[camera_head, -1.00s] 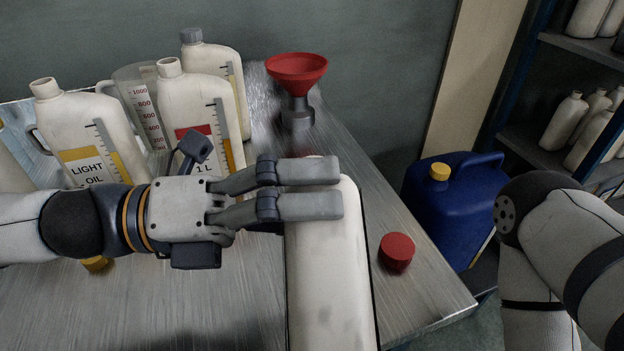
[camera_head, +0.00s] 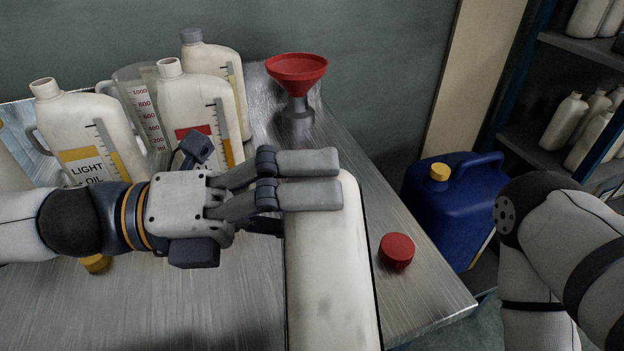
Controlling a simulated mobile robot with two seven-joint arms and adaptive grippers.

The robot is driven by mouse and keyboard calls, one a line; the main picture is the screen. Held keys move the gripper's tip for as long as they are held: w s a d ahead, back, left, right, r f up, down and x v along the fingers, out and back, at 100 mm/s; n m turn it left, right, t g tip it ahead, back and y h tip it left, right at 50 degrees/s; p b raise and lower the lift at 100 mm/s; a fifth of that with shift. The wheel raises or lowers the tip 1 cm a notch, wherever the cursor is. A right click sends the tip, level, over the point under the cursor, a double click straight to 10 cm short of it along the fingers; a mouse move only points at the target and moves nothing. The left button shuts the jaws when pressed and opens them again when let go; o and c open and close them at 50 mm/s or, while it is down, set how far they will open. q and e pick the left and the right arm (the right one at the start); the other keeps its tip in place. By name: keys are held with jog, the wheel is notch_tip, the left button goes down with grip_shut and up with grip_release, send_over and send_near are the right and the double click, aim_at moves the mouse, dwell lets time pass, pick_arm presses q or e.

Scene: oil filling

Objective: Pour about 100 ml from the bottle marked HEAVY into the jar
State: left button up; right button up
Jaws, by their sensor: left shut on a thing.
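My left gripper (camera_head: 308,178) is shut on a large white bottle (camera_head: 330,270) in the right front part of the scene. Its fingers lie across the bottle's upper end. No label or mouth of this bottle shows, so I cannot read HEAVY on it or see any oil flow. A clear jar with red numbers up to 1000 (camera_head: 136,88) stands at the back left, partly hidden by white bottles. My right arm shows at the right edge, but its gripper is out of view.
A LIGHT OIL bottle (camera_head: 75,115), a red-labelled bottle (camera_head: 190,100) and a grey-capped bottle (camera_head: 230,65) crowd the back left. A red funnel (camera_head: 297,75) stands behind. A red cap (camera_head: 396,250) and yellow cap (camera_head: 96,264) lie on the metal table (camera_head: 190,310). A blue canister (camera_head: 455,205) stands beyond the right edge.

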pick_arm(q)
jog(key=shift+r+n, duration=0.45)
jog(key=shift+n, duration=0.15)
pick_arm(e)
jog(key=shift+w, duration=0.1)
dwell(2.7)
pick_arm(q)
jog(key=shift+w+r+p, duration=0.1)
jog(key=shift+w+p, duration=0.1)
jog(key=shift+p, duration=0.15)
pick_arm(e)
jog(key=shift+w+r, duration=0.35)
jog(key=shift+r, duration=0.05)
dwell(2.0)
